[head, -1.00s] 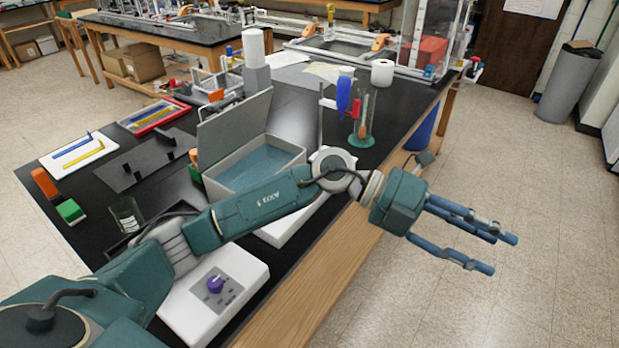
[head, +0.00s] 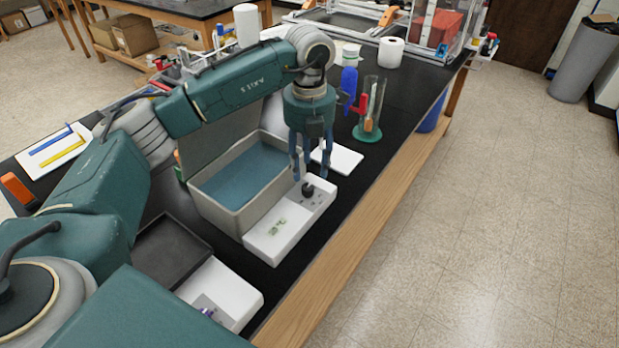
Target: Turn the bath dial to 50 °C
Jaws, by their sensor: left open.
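The water bath (head: 208,209) is an open grey box with blue water and a raised lid. A white control panel (head: 268,251) runs along its front, with a small green display (head: 277,227) and a black bath dial (head: 308,190) towards its far end. The display digits are too small to read. My left gripper (head: 312,176) points down just above the dial, its fingers open and spread over it. I cannot tell whether a finger touches the dial. My right gripper is not in view.
A white device with a purple knob (head: 207,311) stands nearer, partly behind my arm. A dark tray (head: 172,250) lies beside it. A glass cylinder on a green base (head: 366,133), a blue bottle (head: 349,82) and a paper roll (head: 391,52) stand beyond the bath.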

